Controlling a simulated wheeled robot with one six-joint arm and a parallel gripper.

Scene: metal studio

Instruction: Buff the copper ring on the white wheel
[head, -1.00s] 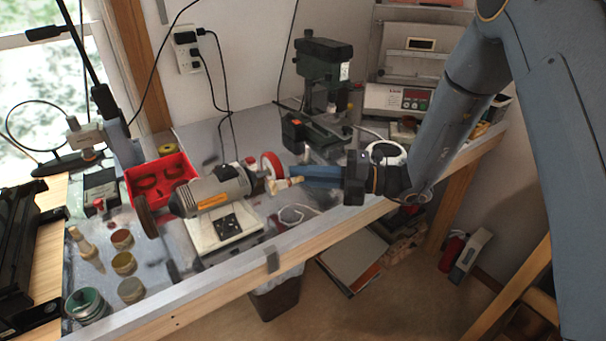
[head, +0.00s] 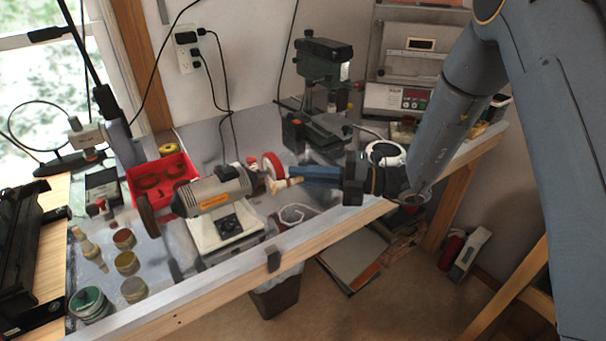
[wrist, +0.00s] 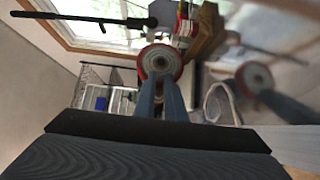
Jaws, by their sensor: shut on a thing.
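The bench grinder (head: 215,192) is grey with an orange label and stands on a pale base. Its wheel at the right end (head: 273,166) has a red rim and a pale face; it also shows beyond my fingers in the wrist view (wrist: 159,51). My gripper (head: 301,177) reaches in from the right with its blue fingers shut on a small tan wooden-looking holder (head: 284,184). The holder's far end is close to the wheel; I cannot tell whether they touch. I cannot make out the copper ring clearly at the holder's tip.
A dark wheel (head: 147,215) is at the grinder's left end. A red tray (head: 160,178) stands behind it. Several small tins and wooden pegs are at the bench's left. A green drill press (head: 325,62) stands behind my gripper. The wooden bench edge (head: 205,300) runs along the front.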

